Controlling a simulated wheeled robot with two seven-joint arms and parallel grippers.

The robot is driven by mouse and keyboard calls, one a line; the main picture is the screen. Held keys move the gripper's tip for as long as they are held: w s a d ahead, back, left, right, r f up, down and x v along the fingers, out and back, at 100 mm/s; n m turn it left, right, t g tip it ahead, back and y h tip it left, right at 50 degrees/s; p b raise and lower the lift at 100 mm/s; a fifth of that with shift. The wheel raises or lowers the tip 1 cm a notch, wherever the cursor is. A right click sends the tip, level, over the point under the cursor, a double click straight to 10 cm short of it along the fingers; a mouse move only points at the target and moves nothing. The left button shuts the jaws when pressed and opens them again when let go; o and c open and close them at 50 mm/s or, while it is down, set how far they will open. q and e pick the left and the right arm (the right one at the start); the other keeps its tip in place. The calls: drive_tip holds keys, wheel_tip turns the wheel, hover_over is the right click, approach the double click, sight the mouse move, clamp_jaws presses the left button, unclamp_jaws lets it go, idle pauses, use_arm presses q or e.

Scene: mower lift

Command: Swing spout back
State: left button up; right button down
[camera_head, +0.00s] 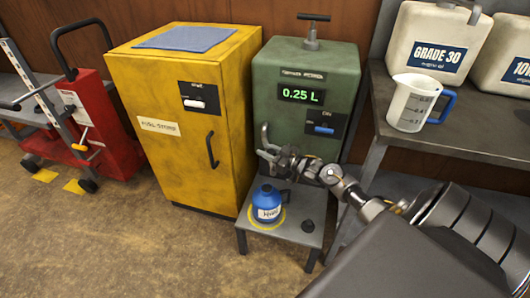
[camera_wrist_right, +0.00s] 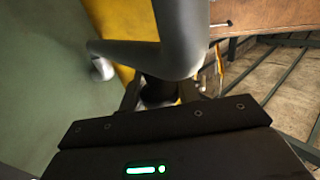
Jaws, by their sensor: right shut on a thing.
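The green dispenser (camera_head: 300,110) stands in the middle of the head view, with a display reading 0.25 L. Its grey spout (camera_head: 265,132) is at the front left and partly hidden by my right gripper (camera_head: 272,158). In the right wrist view the grey spout (camera_wrist_right: 182,38) fills the top middle, between or just beyond the fingers of my right gripper (camera_wrist_right: 160,92), which is shut on it. A blue bottle (camera_head: 267,202) stands upright below the gripper on a small grey stand (camera_head: 285,237), in a yellow ring. My left gripper is not in view.
A yellow cabinet (camera_head: 185,120) stands left of the dispenser, and a red wheeled machine (camera_head: 100,125) further left. A black cap (camera_head: 308,226) lies on the stand. A shelf (camera_head: 440,125) at the right holds a measuring jug (camera_head: 410,103) and white canisters (camera_head: 435,45).

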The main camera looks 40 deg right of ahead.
drive_tip(key=c, duration=1.1)
unclamp_jaws()
drive_tip(key=shift+o, duration=0.2)
wheel_tip(320, 180, up, 4)
drive_tip(key=shift+d+f+p, duration=0.1)
drive_tip(key=shift+f+p, duration=0.05)
drive_tip(key=shift+p, duration=0.4)
use_arm(q)
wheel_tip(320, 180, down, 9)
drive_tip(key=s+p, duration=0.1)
drive_tip(key=p, duration=0.2)
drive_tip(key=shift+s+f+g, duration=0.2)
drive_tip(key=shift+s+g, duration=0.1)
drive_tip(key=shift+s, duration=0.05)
use_arm(e)
drive_tip(key=s+a+r, duration=0.8)
drive_tip(key=s+r, duration=0.1)
drive_tip(key=s, duration=0.2)
drive_tip(key=shift+a+r, duration=0.15)
drive_tip(key=shift+a, duration=0.2)
